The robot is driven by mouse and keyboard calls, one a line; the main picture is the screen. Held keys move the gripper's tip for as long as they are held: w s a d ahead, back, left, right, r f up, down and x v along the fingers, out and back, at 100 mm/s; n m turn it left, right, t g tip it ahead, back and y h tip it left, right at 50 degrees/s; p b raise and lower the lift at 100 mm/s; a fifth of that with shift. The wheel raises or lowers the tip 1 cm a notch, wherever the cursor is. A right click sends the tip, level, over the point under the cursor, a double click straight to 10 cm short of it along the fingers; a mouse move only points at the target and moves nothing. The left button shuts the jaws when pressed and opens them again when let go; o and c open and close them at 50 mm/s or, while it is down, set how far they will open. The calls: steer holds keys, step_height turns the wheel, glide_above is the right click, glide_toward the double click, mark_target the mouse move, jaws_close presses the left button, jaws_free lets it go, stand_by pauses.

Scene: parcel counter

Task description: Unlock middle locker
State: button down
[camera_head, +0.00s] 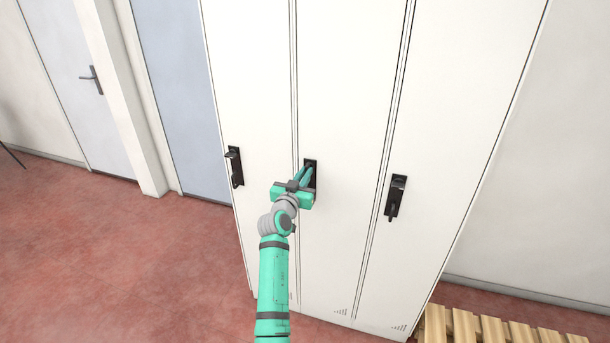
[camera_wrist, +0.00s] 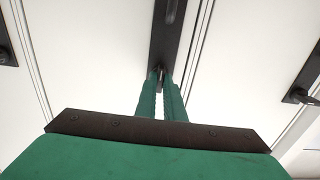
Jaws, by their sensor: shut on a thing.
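The middle locker (camera_head: 340,95) is a tall white door in a row of three, and it is closed. Its black lock plate (camera_head: 311,164) sits near the door's left edge. My gripper (camera_head: 306,176) is at this plate, its teal fingers close together on a small part of the lock. In the wrist view my gripper's fingers (camera_wrist: 161,85) reach the lower part of the black lock plate (camera_wrist: 166,40) and are shut on a small dark piece there. The fingers hide most of that piece, so its exact shape and turn cannot be told.
The left locker's black lock (camera_head: 235,167) and the right locker's black lock (camera_head: 396,197) are on either side. A slatted wooden bench (camera_head: 490,330) stands at the lower right. A grey door (camera_head: 75,75) is at the far left. Red floor (camera_head: 100,250) is clear on the left.

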stand_by(0.4)
steer(key=c, duration=1.9)
jaws_free()
steer(key=shift+o, duration=0.2)
steer(key=shift+s, duration=0.1)
steer(key=v, duration=1)
steer(key=shift+s, duration=0.35)
steer(key=shift+a, duration=0.1)
